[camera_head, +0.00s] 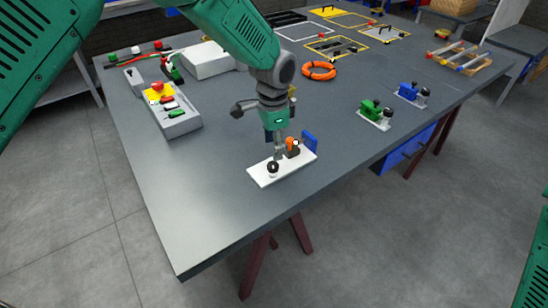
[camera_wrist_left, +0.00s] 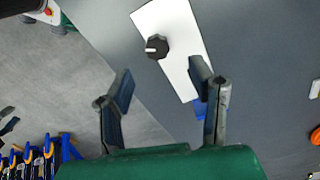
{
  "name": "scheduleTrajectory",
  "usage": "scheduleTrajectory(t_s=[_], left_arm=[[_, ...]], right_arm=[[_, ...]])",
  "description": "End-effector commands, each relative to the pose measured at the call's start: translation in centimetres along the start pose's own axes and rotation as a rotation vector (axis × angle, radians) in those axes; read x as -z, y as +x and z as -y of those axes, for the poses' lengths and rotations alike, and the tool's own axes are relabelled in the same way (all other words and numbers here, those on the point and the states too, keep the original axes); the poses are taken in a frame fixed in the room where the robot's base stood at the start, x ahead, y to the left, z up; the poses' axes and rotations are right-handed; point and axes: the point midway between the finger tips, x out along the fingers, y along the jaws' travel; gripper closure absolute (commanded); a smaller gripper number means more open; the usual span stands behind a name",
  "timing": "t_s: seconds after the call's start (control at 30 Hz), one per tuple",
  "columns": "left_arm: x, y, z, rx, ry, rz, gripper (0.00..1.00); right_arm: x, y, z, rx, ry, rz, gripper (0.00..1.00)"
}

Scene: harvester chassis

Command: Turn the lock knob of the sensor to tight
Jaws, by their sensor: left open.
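The white sensor plate (camera_head: 262,178) lies near the front of the table and also shows in the wrist view (camera_wrist_left: 178,28). Its black lock knob (camera_head: 273,168) sits at the left end; in the wrist view the knob (camera_wrist_left: 157,46) has a white mark pointing left. An orange and dark part (camera_head: 293,147) and a blue upright piece (camera_head: 309,141) are at the other end. My left gripper (camera_head: 279,147) is over the plate, fingers downward. In the wrist view its fingers (camera_wrist_left: 162,88) are apart with nothing between them, and the knob is beyond them. My right gripper is out of view.
A grey control box (camera_head: 178,126) with a red button stands at the left. An orange ring (camera_head: 319,70) lies behind the gripper. Green (camera_head: 371,108) and blue (camera_head: 408,90) devices stand to the right. The table (camera_head: 205,220) is bare in front of the plate, towards its near edge.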

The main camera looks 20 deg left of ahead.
Motion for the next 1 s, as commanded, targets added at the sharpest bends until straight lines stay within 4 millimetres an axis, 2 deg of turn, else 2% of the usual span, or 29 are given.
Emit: scheduleTrajectory(t_s=[0.1,0.3,1.0], left_arm=[[0.1,-2.5,0.1,0.001,-0.001,-0.003,0.51],[0.2,-4.8,0.1,-0.001,-0.001,-0.001,0.51],[0.2,-5.3,0.0,-0.001,0.000,0.000,0.51]], right_arm=[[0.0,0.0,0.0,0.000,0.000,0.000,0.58],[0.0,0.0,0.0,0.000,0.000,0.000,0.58],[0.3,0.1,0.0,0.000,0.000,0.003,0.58]])
